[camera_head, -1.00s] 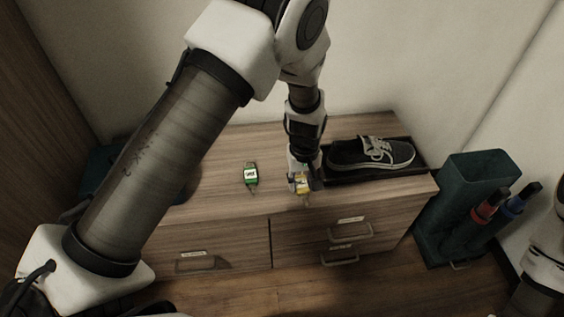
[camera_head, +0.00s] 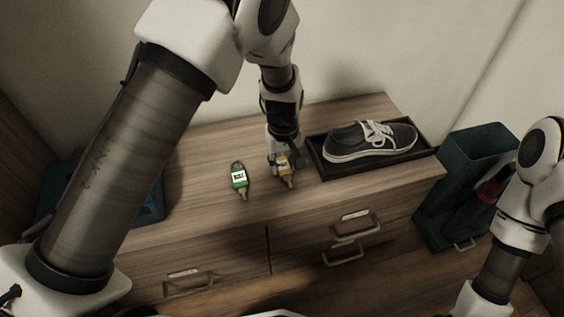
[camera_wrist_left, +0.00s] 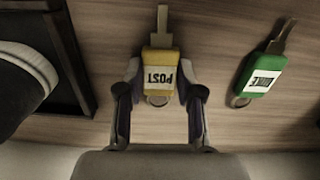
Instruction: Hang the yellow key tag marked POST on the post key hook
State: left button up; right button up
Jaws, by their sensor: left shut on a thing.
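The yellow key tag (camera_head: 284,167) is between the fingers of my left gripper (camera_head: 285,163), over the cabinet top. In the left wrist view the yellow tag (camera_wrist_left: 157,70) shows the word POST upside down, with its key pointing away and its ring toward the palm. The left gripper (camera_wrist_left: 160,88) is shut on the tag's sides. Whether the tag touches the wood is hard to tell. No key hook shows in these views. My right arm is at the right edge of the head view, but its fingers are not visible.
A green key tag (camera_head: 239,180) lies left of the yellow one on the wooden cabinet top (camera_head: 205,205). A dark shoe (camera_head: 370,141) sits in a black tray (camera_head: 318,151) to the right. A teal bin (camera_head: 470,160) stands right of the cabinet. Drawers with handles are in front.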

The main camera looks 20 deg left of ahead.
aim_at(281, 166)
pick_arm(q)
jog(key=o, duration=1.2)
jog(key=shift+c, duration=0.2)
jog(key=shift+r+b, duration=0.25)
jog(key=shift+b, duration=0.45)
jog(key=r+p, duration=0.1)
jog(key=r, duration=0.1)
jog(key=r+p, duration=0.1)
jog(key=r, duration=0.2)
jog(key=r+p, duration=0.1)
jog(key=r, duration=0.1)
jog(key=shift+a+r+p, duration=0.15)
jog(key=shift+a+p, duration=0.15)
jog(key=shift+p, duration=0.1)
